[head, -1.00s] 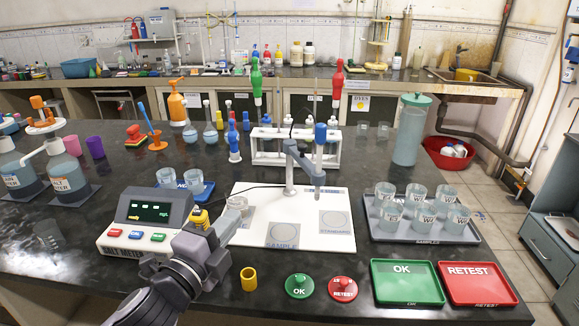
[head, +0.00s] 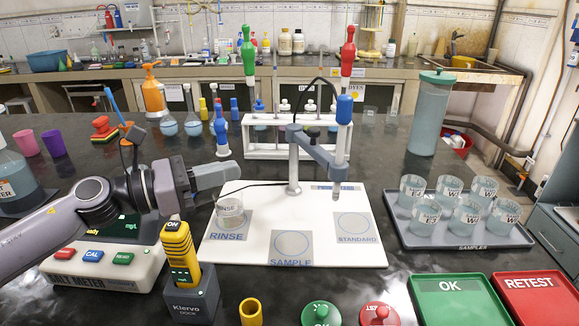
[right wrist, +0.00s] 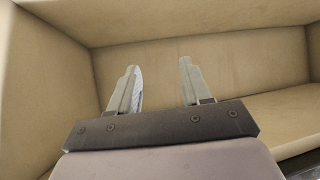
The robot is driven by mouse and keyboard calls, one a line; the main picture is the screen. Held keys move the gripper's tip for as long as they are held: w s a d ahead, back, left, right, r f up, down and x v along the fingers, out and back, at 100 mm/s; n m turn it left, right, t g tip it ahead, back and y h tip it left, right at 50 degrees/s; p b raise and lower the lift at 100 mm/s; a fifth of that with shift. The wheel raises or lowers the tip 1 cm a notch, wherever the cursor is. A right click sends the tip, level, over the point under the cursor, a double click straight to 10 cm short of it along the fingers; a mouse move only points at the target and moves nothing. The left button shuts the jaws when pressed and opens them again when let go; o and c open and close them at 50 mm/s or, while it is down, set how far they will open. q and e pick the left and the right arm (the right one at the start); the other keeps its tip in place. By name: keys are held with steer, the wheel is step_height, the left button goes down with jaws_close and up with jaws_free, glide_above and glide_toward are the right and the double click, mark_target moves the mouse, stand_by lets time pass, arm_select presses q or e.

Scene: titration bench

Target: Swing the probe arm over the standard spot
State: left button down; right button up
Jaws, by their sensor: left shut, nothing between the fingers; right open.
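The grey probe arm (head: 318,152) reaches from its post (head: 294,165) on the white base board (head: 240,250). The blue-topped probe (head: 342,135) hangs at its end, near the board's back edge beside the plate marked PROBE. The standard spot (head: 353,225) is a grey square with a circle at the board's right; nothing stands on it. The sample spot (head: 291,244) is empty too. A glass beaker (head: 230,212) stands on the rinse spot. My left gripper (head: 232,172) is shut and empty, left of the post and apart from it. My right gripper (right wrist: 158,90) is open and empty in the right wrist view.
A yellow meter (head: 180,255) stands in its dock at the front left, below my left arm. A white rack (head: 290,135) is behind the probe post. A tray of several beakers (head: 405,228) lies to the right. Green OK (head: 465,302) and red RETEST trays sit in front.

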arm_select(q)
steer(key=p, duration=0.2)
glide_toward(316, 156)
steer(key=x, duration=0.6)
steer(key=shift+w+a+r, duration=0.1)
steer(key=shift+w+a, duration=0.1)
steer(key=shift+w, duration=0.2)
steer(key=shift+w+d, duration=0.2)
steer(key=shift+d, duration=0.2)
arm_select(e)
steer(key=shift+s+d+r, duration=0.25)
steer(key=shift+s+r, duration=0.05)
steer(key=shift+r, duration=0.15)
arm_select(q)
steer(key=x, duration=0.3)
steer(key=shift+s+d+b, duration=0.25)
steer(key=shift+d+b, duration=0.1)
steer(key=shift+w+d, duration=0.15)
steer(key=shift+d, duration=0.2)
steer(key=shift+w+d, duration=0.1)
steer(key=shift+d, duration=0.05)
arm_select(e)
steer(key=shift+w+a+f, duration=0.15)
steer(key=shift+a+f, duration=0.15)
